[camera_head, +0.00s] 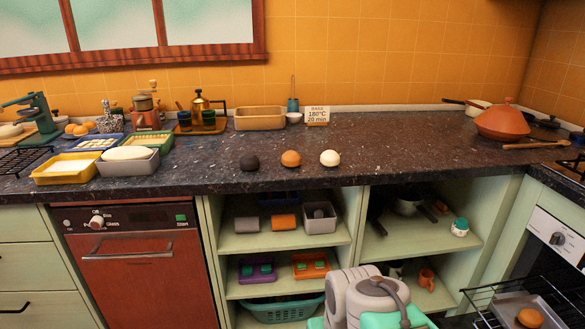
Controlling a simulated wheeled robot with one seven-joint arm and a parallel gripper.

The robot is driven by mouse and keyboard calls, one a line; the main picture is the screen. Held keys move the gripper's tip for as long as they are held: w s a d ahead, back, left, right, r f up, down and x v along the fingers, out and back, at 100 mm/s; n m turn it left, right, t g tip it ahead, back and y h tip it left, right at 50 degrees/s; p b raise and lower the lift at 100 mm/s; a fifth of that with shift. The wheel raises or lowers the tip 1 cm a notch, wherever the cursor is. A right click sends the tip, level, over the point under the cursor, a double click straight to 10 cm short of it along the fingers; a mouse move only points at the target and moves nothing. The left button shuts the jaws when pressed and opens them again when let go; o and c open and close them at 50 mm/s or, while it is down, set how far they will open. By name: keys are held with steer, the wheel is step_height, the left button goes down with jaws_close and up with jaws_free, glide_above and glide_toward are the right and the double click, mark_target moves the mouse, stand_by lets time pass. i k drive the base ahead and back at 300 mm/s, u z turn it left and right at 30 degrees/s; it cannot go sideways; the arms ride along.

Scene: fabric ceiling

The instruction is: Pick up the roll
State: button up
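Three small round roll-like pieces lie in a row on the dark speckled counter (400,150): a dark one (249,162), an orange-brown one (291,159) and a pale one (330,158). Another brown round roll (529,317) sits on a grey tray (507,309) at the open oven, at the lower right edge. I cannot tell which of these the task's roll is. Grey and teal parts of my arm show at the bottom centre, below the counter. My gripper's fingers do not show.
A terracotta pot (502,120) stands right on the counter, a wooden spoon (537,145) beside it. Pans, a yellow tray (66,169) and a coffee set crowd the left. Open shelves (405,240) hold boxes and cups. The counter's centre right is clear.

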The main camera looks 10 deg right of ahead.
mark_target(291, 159)
steer(key=u, duration=1.8)
steer(key=i, duration=1.5)
steer(key=z, duration=0.7)
